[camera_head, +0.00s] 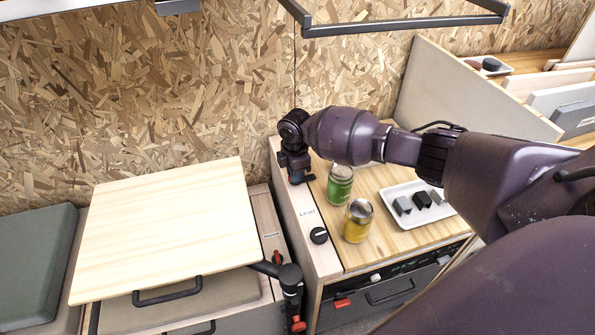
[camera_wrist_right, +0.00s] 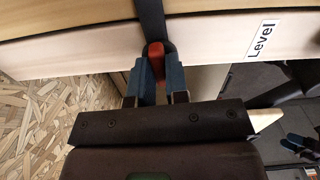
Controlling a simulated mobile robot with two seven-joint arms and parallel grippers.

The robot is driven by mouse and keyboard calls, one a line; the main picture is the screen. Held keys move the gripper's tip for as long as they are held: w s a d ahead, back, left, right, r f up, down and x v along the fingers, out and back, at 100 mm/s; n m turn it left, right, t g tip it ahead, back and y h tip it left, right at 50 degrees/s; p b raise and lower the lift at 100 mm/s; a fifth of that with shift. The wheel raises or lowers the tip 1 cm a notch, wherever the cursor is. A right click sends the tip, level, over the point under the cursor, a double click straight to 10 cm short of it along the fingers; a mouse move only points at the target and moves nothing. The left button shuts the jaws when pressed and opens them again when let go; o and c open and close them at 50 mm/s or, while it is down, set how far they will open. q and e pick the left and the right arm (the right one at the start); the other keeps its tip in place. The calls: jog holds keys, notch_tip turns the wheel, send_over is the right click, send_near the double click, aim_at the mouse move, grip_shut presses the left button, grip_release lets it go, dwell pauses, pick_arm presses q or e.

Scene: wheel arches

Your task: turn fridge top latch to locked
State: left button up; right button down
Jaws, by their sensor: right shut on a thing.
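A small red latch tab (camera_wrist_right: 156,52) shows in the right wrist view, at the edge of a pale wood panel beside a dark strip. My right gripper (camera_wrist_right: 157,80) is shut on this red tab, with one blue finger on each side. In the head view my right gripper (camera_head: 299,176) points down at the back of the narrow wood strip marked "Level" (camera_head: 291,203). There the wrist hides most of the tab, and I cannot read which way it is turned. My left gripper is not in the head view; a dark shape with bluish prongs (camera_wrist_right: 300,141) at the wrist view's edge may be it.
A green can (camera_head: 340,185) and a yellow can (camera_head: 358,222) stand close right of the gripper. A white tray (camera_head: 440,221) holds dark blocks. A black knob (camera_head: 319,236) sits on the strip. A pale wooden tabletop (camera_head: 165,225) is at the left.

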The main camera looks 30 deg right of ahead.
jog(key=shift+m, duration=0.5)
jog(key=c, duration=1.1)
grip_release()
